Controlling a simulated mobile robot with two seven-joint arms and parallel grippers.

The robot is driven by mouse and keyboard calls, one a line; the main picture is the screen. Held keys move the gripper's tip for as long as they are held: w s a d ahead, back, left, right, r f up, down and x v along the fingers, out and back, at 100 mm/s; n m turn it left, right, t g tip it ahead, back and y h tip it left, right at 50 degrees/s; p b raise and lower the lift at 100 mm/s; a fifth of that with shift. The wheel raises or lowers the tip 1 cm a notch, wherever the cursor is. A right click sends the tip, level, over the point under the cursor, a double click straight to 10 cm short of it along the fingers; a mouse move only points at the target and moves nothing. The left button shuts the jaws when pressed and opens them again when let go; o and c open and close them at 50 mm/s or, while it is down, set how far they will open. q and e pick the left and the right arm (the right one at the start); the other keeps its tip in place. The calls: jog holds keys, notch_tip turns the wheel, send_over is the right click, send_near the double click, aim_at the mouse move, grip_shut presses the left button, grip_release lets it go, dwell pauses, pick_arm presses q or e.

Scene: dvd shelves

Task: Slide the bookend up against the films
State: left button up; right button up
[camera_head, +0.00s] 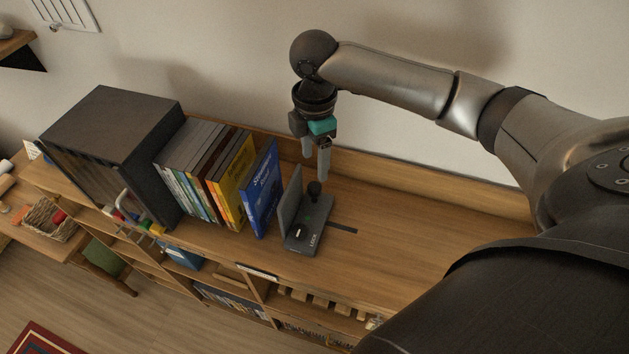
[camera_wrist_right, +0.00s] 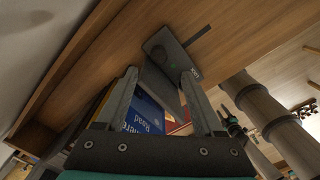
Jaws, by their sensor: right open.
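The grey bookend (camera_head: 291,209) stands on the wooden shelf top, its upright plate facing the films and its flat base with a black knob to the right. The films (camera_head: 208,178) stand in a row to its left. The blue film (camera_head: 261,190) at the row's right end leans, with a small gap to the bookend. My right gripper (camera_head: 316,174) points down just above and behind the bookend, open and empty. In the right wrist view the bookend (camera_wrist_right: 172,52) shows beyond the open fingers (camera_wrist_right: 160,78), with the blue film (camera_wrist_right: 146,112) between them. My left gripper is not in view.
A dark box (camera_head: 112,140) stands left of the films. A dark strip (camera_head: 342,229) lies on the shelf top right of the bookend. The shelf top (camera_head: 400,235) is clear further right. A wall runs behind.

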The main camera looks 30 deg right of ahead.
aim_at(314, 186)
notch_tip(314, 186, down, 8)
jog(key=shift+r, duration=0.1)
jog(key=shift+f, duration=0.45)
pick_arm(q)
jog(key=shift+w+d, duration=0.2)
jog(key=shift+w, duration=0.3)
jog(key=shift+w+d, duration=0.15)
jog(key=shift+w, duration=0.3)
pick_arm(e)
jog(key=c, duration=0.6)
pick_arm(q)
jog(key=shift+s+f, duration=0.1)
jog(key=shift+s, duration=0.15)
pick_arm(e)
grip_shut()
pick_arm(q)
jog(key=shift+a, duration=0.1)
pick_arm(e)
jog(key=shift+w, duration=0.1)
